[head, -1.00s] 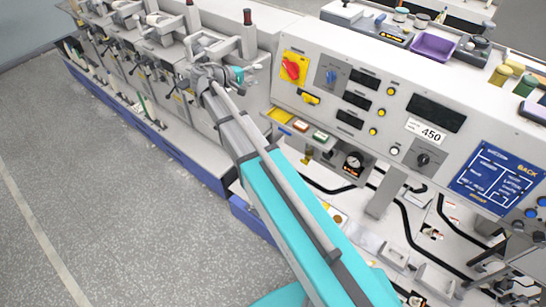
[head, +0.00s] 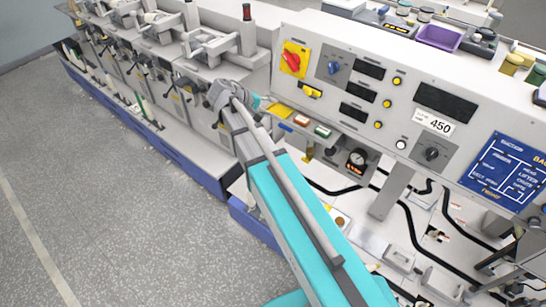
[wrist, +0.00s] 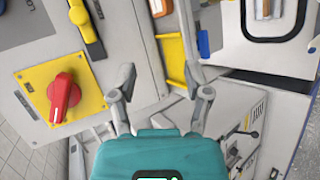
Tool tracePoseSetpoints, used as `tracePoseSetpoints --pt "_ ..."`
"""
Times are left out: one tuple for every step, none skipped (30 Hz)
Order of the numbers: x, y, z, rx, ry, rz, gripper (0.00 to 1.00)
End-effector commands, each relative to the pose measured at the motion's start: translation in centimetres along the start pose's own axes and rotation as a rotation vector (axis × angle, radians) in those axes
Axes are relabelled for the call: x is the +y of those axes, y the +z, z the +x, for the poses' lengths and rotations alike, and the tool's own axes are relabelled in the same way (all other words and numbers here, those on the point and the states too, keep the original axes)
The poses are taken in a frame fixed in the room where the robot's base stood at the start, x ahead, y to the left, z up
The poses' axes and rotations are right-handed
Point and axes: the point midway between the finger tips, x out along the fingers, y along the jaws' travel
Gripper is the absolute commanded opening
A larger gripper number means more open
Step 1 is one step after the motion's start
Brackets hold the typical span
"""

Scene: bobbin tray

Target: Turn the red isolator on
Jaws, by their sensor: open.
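The red isolator (head: 291,61) is a red rotary knob on a yellow plate (head: 299,49), at the upper left of the grey control panel. In the wrist view the red isolator (wrist: 63,97) is at the left, with its grip running roughly up and down the picture on its yellow plate (wrist: 35,78). My gripper (wrist: 160,76) is open and empty, its two fingers apart. The isolator lies to the left of the fingers, not between them. In the head view my gripper (head: 262,102) is below and left of the isolator, and its fingers are hard to make out.
A blue knob (head: 333,68) sits right of the isolator, and a yellow handle (head: 312,92) is below it. A ledge with small coloured blocks (head: 301,120) juts out under the panel. Spindle units (head: 212,48) stand to the left. Open grey floor (head: 110,215) lies in front.

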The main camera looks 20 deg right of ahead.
Motion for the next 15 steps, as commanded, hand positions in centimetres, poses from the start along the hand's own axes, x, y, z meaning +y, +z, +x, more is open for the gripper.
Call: tracePoseSetpoints --pt "-0.8 0.5 0.6 -0.001 -0.018 0.003 0.63" --pt "-1.1 0.7 0.8 -0.001 -0.030 0.005 0.63" --pt "-1.6 0.9 1.0 -0.002 -0.046 0.007 0.63" --pt "-1.9 1.1 1.2 -0.003 -0.056 0.009 0.63" --pt "-2.2 1.3 1.4 -0.003 -0.069 0.010 0.63" --pt "-2.7 1.6 1.7 -0.004 -0.084 0.013 0.63" --pt "-3.0 1.8 1.9 -0.004 -0.095 0.014 0.63" --pt "-3.3 2.0 2.0 -0.005 -0.107 0.016 0.63" --pt "-3.7 2.2 2.3 -0.006 -0.122 0.019 0.63" --pt "-4.1 2.4 2.5 -0.006 -0.135 0.020 0.63" --pt "-4.4 2.6 2.6 -0.007 -0.146 0.022 0.63" --pt "-4.8 2.9 2.9 -0.007 -0.162 0.025 0.63" --pt "-5.2 3.1 3.0 -0.008 -0.174 0.026 0.63" --pt "-5.5 3.2 3.2 -0.008 -0.185 0.028 0.63" --pt "-6.0 3.5 3.4 -0.009 -0.202 0.031 0.63"
